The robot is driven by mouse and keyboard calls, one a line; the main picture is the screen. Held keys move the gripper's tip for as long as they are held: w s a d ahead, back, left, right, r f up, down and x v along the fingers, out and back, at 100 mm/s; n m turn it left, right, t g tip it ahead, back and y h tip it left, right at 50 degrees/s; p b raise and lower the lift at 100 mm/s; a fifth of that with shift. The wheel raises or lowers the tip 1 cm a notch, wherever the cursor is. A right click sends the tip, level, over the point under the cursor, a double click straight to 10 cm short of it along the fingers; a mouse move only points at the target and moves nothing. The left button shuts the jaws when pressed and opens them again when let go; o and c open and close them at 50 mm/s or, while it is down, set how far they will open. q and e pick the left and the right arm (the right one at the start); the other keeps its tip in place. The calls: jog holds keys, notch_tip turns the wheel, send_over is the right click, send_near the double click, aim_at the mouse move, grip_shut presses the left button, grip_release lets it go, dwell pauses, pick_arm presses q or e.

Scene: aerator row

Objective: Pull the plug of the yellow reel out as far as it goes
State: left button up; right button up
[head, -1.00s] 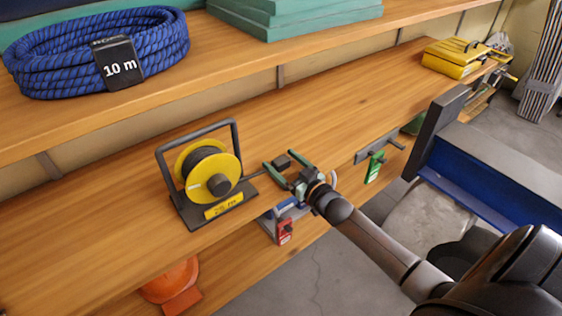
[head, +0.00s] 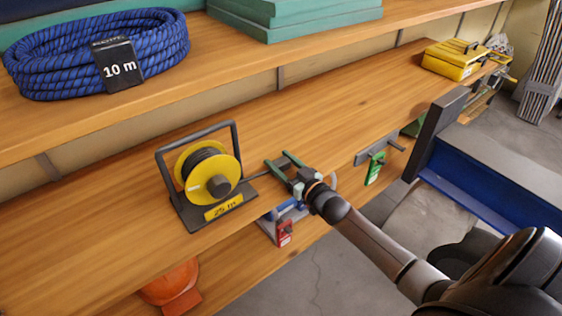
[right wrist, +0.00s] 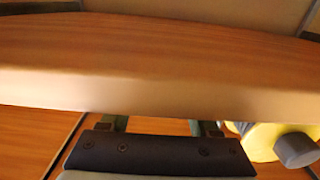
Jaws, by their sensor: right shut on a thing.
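The yellow reel (head: 217,176) stands upright in a dark frame (head: 236,142) on the wooden bench, with a "25 m" label on its base. Its hub and a yellow edge show at the right of the right wrist view (right wrist: 296,149). A short dark cable (head: 260,174) runs from the reel to my right gripper (head: 282,163), just right of the reel. The green fingers are closed on the plug, which they mostly hide. In the right wrist view the fingertips (right wrist: 160,126) are partly out of sight. My left gripper is not in view.
A shelf above holds a blue rope coil (head: 95,50) and green boxes (head: 290,15). A red clamp (head: 284,232) and a green clamp (head: 375,168) hang at the bench's front edge. A yellow case (head: 452,60) lies farther right. The bench top between is clear.

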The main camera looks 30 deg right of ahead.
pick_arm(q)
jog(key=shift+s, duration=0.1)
pick_arm(e)
grip_shut()
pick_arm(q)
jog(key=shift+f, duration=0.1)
pick_arm(e)
jog(key=shift+d, duration=0.15)
